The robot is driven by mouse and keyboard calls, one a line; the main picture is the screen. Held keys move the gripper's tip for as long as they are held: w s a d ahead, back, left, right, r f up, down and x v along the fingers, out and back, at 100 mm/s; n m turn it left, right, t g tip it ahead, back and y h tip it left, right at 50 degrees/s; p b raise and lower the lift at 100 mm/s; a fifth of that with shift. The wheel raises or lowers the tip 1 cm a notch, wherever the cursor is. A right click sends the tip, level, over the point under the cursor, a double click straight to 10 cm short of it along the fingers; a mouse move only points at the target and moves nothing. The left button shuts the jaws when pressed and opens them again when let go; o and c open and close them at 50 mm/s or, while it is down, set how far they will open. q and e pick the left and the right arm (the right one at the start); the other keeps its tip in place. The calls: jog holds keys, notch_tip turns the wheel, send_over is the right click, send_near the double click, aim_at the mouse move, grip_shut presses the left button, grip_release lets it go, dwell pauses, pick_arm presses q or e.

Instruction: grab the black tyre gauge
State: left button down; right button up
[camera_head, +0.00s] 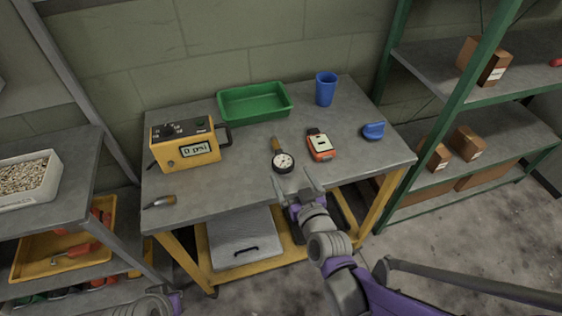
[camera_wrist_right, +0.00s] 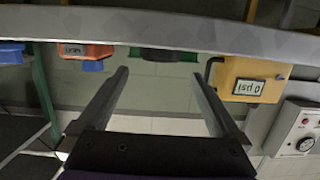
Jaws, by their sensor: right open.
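The black tyre gauge (camera_head: 283,162) lies on the grey workbench (camera_head: 225,190) near its front edge. It has a round white dial in a black rim and a brass-coloured stem pointing to the back. My right gripper (camera_head: 292,179) is open and empty, just in front of the gauge at the bench's front edge, apart from it. In the right wrist view, which is upside down, a dark round shape (camera_wrist_right: 165,54), likely the gauge, shows beyond and between the open fingers (camera_wrist_right: 160,75). My left gripper is not in view; only part of my left arm shows at bottom left.
A red-orange device (camera_head: 321,147) lies right of the gauge, and a yellow psi meter (camera_head: 187,145) stands to the left. A green tray (camera_head: 254,103), blue cup (camera_head: 326,89) and blue object (camera_head: 373,131) are further off. Bare bench surface lies left of the gauge.

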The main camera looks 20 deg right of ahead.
aim_at(280, 154)
jog(key=shift+w+d+f+t, duration=0.1)
jog(key=shift+w+d+t, duration=0.15)
jog(key=shift+w, duration=0.45)
jog(key=w, duration=0.3)
jog(key=shift+w+a+f, duration=0.3)
jog(key=shift+w+a, duration=0.05)
jog(key=shift+w, duration=0.05)
jog(key=shift+w+a+f+b, duration=0.15)
jog(key=shift+w+f, duration=0.1)
jog(key=shift+w, duration=0.75)
jog(key=shift+w+d+f+b, duration=0.1)
jog(key=shift+w+f, duration=0.1)
jog(key=shift+w, duration=0.75)
jog(key=shift+w+a+f+b, duration=0.15)
jog(key=shift+w+f, duration=0.1)
jog(key=shift+w, duration=0.75)
jog(key=c, duration=1.2)
jog(key=shift+c, duration=0.2)
jog(key=shift+r, duration=0.15)
